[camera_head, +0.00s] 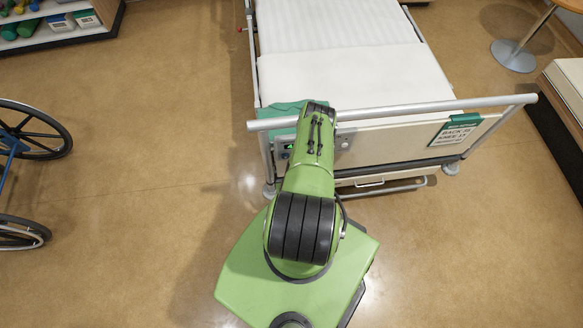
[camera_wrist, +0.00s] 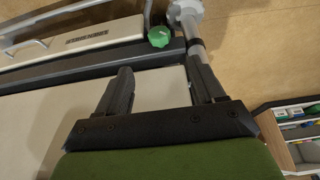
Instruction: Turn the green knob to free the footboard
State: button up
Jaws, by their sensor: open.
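The green knob (camera_wrist: 159,36) shows in the wrist view as a small ribbed round knob beside a grey post, below the end of a cream panel. My gripper (camera_wrist: 160,61) is open and empty, its two black fingers apart. The knob is beyond the fingertips, roughly in line with the gap between them, and nothing touches it. In the head view the cream footboard (camera_head: 400,138) stands at the bed's near end under a grey rail. My green arm reaches over its left part, hiding the knob and my gripper there.
The bed (camera_head: 345,75) with white bedding lies behind the footboard. A green and white sign (camera_head: 455,130) hangs at its right. A wheelchair (camera_head: 30,135) stands at the left, shelves (camera_head: 60,38) at the back left, and a round-based table (camera_head: 513,55) at the right.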

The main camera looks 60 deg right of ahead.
jog(key=b+x, duration=1.2)
jog(key=x, duration=0.2)
jog(key=shift+f, duration=0.1)
jog(key=shift+c, duration=0.3)
jog(key=c, duration=1)
